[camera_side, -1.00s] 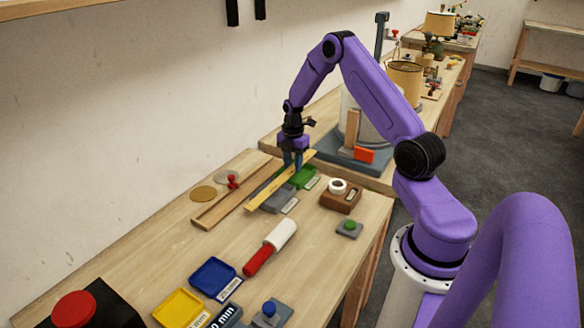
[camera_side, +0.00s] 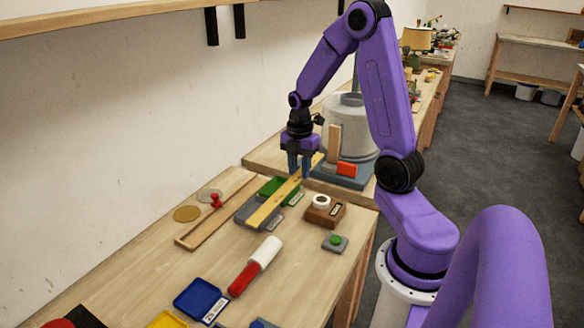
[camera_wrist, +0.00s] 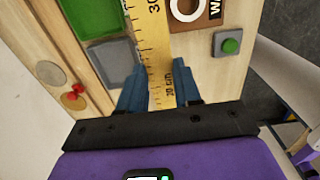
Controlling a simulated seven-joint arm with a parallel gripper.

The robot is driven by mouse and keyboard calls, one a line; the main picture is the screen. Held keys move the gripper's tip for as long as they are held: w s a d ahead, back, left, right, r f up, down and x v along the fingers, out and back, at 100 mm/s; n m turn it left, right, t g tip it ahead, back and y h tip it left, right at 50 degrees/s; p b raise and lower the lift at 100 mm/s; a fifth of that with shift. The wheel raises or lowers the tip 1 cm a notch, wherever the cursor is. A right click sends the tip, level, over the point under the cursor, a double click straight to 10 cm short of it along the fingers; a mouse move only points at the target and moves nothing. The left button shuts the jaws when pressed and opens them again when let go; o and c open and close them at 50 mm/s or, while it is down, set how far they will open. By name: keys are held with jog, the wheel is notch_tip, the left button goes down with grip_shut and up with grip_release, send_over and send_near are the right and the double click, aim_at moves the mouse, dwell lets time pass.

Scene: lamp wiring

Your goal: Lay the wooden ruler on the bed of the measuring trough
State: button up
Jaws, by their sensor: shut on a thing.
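The wooden ruler (camera_side: 268,209) is long, flat and yellow. My gripper (camera_side: 299,173) is shut on it near its far end in the side view. In the wrist view the ruler (camera_wrist: 151,40) runs up from between the blue fingers of my gripper (camera_wrist: 160,98), with scale marks and "30 cm" print showing. It appears held above the grey and green trays. The measuring trough (camera_side: 217,214) is a long, narrow wooden piece lying on the bench to the left of the ruler, with its bed bare where it shows.
A grey tray (camera_side: 245,213) and a green tray (camera_side: 270,187) lie partly under the ruler. A red pin (camera_side: 215,201) stands beside the trough.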

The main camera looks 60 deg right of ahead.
jog(key=shift+s+a+r, duration=0.15)
jog(key=shift+s, duration=0.1)
jog(key=w+f, duration=0.3)
jog(key=w, duration=0.7)
jog(key=w+f, duration=0.4)
jog(key=w, duration=0.7)
jog(key=shift+d, duration=0.25)
jog(key=shift+f, duration=0.1)
jog(key=shift+f, duration=3.25)
